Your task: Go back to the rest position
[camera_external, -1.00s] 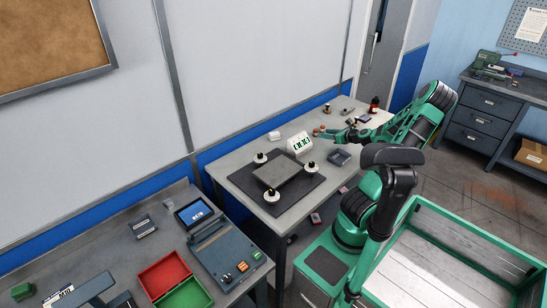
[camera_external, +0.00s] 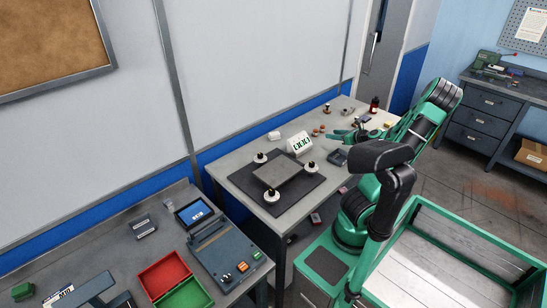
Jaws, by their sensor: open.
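My gripper (camera_external: 337,135) is at the end of my green arm, over the right part of the middle bench (camera_external: 233,178). Its jaws are open and I see nothing held between them. It is to the right of the white display with green digits (camera_external: 299,144). Small reddish-brown round items (camera_external: 318,130) lie on the bench just behind the gripper. A small dark tray (camera_external: 341,157) sits in front of it.
A dark mat with a grey plate (camera_external: 283,172) and several white round pieces with black tops lies on the middle bench. A dark red bottle (camera_external: 374,104) stands at its back right. The near-left bench holds a red bin (camera_external: 165,274), a green bin (camera_external: 187,297) and a device (camera_external: 226,253).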

